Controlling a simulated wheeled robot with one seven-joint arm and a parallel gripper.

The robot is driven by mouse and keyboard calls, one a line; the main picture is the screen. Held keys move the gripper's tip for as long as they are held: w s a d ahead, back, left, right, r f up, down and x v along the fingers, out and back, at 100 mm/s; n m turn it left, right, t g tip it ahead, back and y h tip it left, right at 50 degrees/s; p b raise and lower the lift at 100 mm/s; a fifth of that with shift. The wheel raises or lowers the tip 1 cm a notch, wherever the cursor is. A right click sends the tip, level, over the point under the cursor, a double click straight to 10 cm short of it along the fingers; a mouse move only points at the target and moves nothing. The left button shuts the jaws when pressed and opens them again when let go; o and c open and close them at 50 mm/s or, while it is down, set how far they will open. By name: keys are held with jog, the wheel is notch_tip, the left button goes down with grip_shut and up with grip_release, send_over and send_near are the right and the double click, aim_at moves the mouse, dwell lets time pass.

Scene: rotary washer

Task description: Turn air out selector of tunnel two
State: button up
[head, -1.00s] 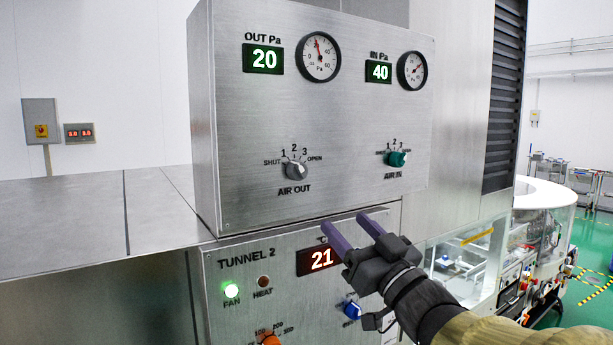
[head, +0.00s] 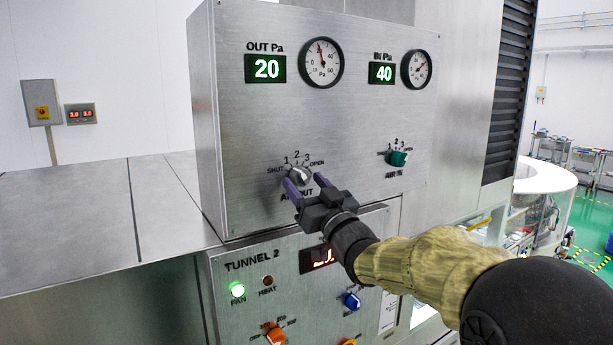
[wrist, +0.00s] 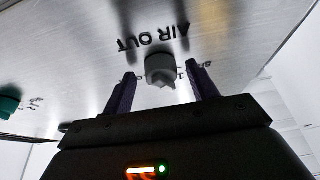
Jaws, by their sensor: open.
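The grey AIR OUT selector knob (head: 298,174) is on the upper steel panel, under the scale SHUT, 1, 2, 3, OPEN. My gripper (head: 306,183) is open, with its two purple fingers pointing at the panel around the lower part of the knob. In the wrist view the grey knob (wrist: 160,68) shows upside down between the fingertips of my gripper (wrist: 162,82), with a gap on each side. The fingers do not appear to touch it. The AIR OUT label is partly hidden by my gripper in the head view. The knob's exact setting is hard to read.
The green AIR IN knob (head: 397,158) is to the right on the same panel. Above are the OUT gauge (head: 323,63) and IN gauge (head: 416,69). Below is the TUNNEL 2 panel (head: 235,320) with a blue knob (head: 351,301) and an orange knob (head: 275,335).

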jog(key=c, duration=1)
jog(key=shift+a+m+b, duration=0.1)
jog(key=shift+m+b, duration=0.3)
jog(key=shift+b, duration=0.1)
jog(key=m+t+h+b, duration=0.1)
jog(key=m+h+b, duration=0.1)
jog(key=m, duration=0.1)
jog(key=shift+a+f, duration=0.1)
jog(key=shift+s+a+m+h+b, duration=0.1)
jog(key=shift+m+h+b, duration=0.55)
jog(key=shift+m, duration=0.5)
jog(key=shift+m+h+b, duration=0.35)
jog(key=shift+m+b, duration=0.45)
jog(key=shift+m, duration=0.35)
jog(key=shift+r+t, duration=0.2)
jog(key=shift+t, duration=0.1)
